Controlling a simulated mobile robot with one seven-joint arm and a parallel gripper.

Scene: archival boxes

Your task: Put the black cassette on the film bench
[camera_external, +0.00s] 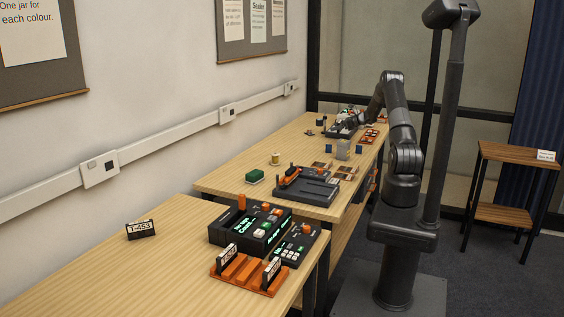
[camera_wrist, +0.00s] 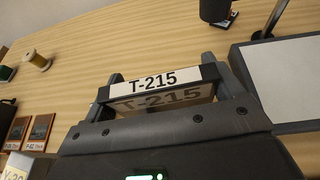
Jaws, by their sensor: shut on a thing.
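My gripper (camera_wrist: 162,78) is shut on a black cassette (camera_wrist: 210,71) with a white label reading T-215, seen in the wrist view. The cassette is held between the two fingers, above a wooden tabletop. In the external view my gripper (camera_external: 343,131) is over the far part of the long bench (camera_external: 228,176), and the cassette is too small to make out. Another black cassette (camera_external: 141,230), labelled T-453, stands on the near bench. I cannot tell from any readable sign which surface is the film bench.
An orange rack (camera_external: 243,277) holds black labelled cassettes beside black devices (camera_external: 250,232) on the near bench. A wooden stand (camera_external: 515,154) with a small card is at right.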

